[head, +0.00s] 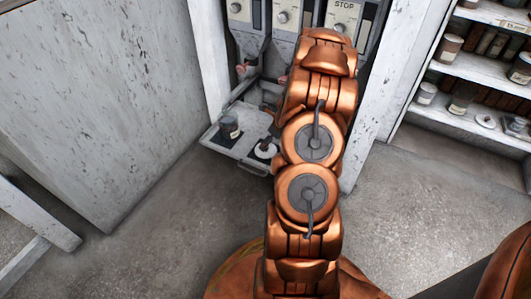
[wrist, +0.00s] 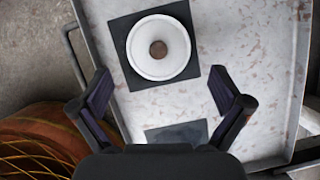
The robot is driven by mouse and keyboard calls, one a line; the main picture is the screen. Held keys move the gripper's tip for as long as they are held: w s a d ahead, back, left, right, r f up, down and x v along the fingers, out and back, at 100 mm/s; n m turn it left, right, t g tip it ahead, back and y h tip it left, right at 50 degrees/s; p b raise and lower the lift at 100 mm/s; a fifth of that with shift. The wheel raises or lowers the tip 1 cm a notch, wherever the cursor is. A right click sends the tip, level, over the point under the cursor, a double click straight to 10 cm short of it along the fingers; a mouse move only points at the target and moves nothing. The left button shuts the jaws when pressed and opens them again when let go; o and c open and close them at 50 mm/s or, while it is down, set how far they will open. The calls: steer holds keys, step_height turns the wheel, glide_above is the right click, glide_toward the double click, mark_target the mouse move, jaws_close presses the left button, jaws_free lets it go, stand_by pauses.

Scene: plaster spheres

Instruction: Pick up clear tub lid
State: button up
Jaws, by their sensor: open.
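A round, whitish lid (wrist: 137,49) with a brown spot or knob at its centre lies on a dark square mat (wrist: 118,25) in the wrist view. It looks white rather than clear. In the head view the lid (head: 264,151) is a small pale disc on the tray, partly covered by my arm. My gripper (wrist: 161,88) is open and empty. In the wrist picture its two fingertips are below the lid, one to each side; I cannot tell its height above the tray. In the head view my arm hides most of the gripper.
The pale, speckled tray (head: 219,143) has a raised edge and a handle bar. A second dark square (wrist: 177,133) lies near my gripper. A cabinet wall (head: 100,100) and shelves (head: 470,70) flank the tray.

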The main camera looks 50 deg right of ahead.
steer(key=shift+b+x, duration=1.75)
steer(key=shift+x, duration=1.05)
steer(key=shift+a, duration=0.1)
steer(key=shift+s, duration=0.1)
steer(key=c, duration=0.9)
steer(key=shift+c, duration=0.2)
